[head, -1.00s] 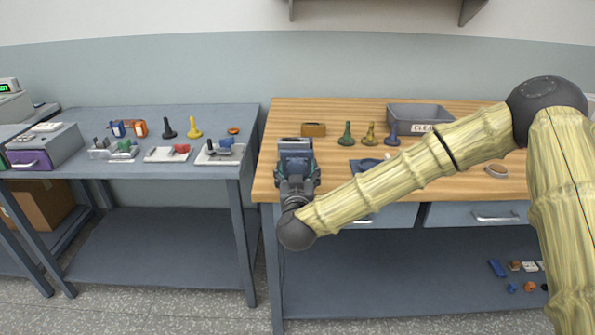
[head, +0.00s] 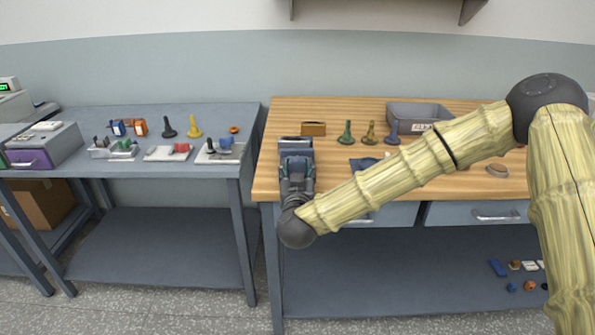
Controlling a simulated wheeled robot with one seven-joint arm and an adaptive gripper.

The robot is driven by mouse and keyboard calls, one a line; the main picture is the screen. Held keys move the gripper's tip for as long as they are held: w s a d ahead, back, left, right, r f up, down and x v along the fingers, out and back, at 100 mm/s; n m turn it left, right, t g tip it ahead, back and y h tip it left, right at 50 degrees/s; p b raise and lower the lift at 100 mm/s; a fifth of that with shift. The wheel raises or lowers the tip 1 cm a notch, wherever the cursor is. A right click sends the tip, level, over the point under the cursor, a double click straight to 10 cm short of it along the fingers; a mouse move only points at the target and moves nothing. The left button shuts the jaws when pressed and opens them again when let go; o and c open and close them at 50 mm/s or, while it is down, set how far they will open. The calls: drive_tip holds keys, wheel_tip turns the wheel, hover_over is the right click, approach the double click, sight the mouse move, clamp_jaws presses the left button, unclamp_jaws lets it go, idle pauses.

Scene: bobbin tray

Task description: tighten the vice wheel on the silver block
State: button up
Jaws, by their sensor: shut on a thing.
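The grey-blue vice (head: 296,143) stands at the left end of the wooden bench. My gripper (head: 298,164) is at the near side of the vice, pointing away from me into it. It is shut at the place of the vice wheel, which it hides. The silver block cannot be made out; the vice's upper part and my gripper cover the space between the jaws.
The wooden bench (head: 345,108) also holds a brown block (head: 313,129), green (head: 346,134), yellow (head: 369,134) and blue (head: 391,133) pawn-like pieces and a grey bin (head: 420,115). A blue-grey table (head: 150,188) with several small fixtures stands to the left, across a narrow gap.

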drive_tip(key=m+b, duration=0.1)
drive_tip(key=m, duration=0.2)
drive_tip(key=shift+d+f+m, duration=0.1)
drive_tip(key=shift+m, duration=0.3)
drive_tip(key=m+b, duration=0.1)
drive_tip(key=m, duration=0.2)
drive_tip(key=shift+m, duration=0.4)
drive_tip(key=m+b, duration=0.3)
drive_tip(key=m, duration=0.2)
drive_tip(key=shift+d+m, duration=0.1)
drive_tip(key=shift+m, duration=0.3)
drive_tip(key=o, duration=1)
drive_tip(key=s, duration=1.2)
drive_tip(key=shift+o, duration=0.2)
